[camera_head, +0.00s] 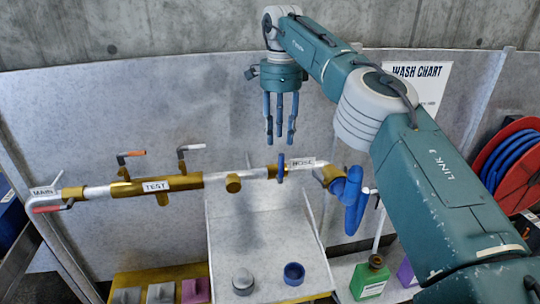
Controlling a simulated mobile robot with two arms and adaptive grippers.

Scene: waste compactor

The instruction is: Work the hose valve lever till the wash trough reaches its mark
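A brass and grey pipe carries the label HOSE (303,163). Beside the label a blue upright piece (281,168), seemingly the hose valve lever, stands across the pipe. My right gripper (280,138) points down with its fingers spread and empty. Its tips show just above the blue piece, with a small gap in the picture; depth is hard to judge. A pale grey sloping basin, seemingly the wash trough (262,225), lies below the pipe. I cannot make out a water level or a mark in it. My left gripper is not in view.
MAIN (45,192) and TEST (156,186) labels mark the pipe's left part. Two small levers (131,154) (190,149) stand above it. A blue hose end (354,198) hangs at right. A green bottle (370,277) and red hose reel (522,178) stand farther right.

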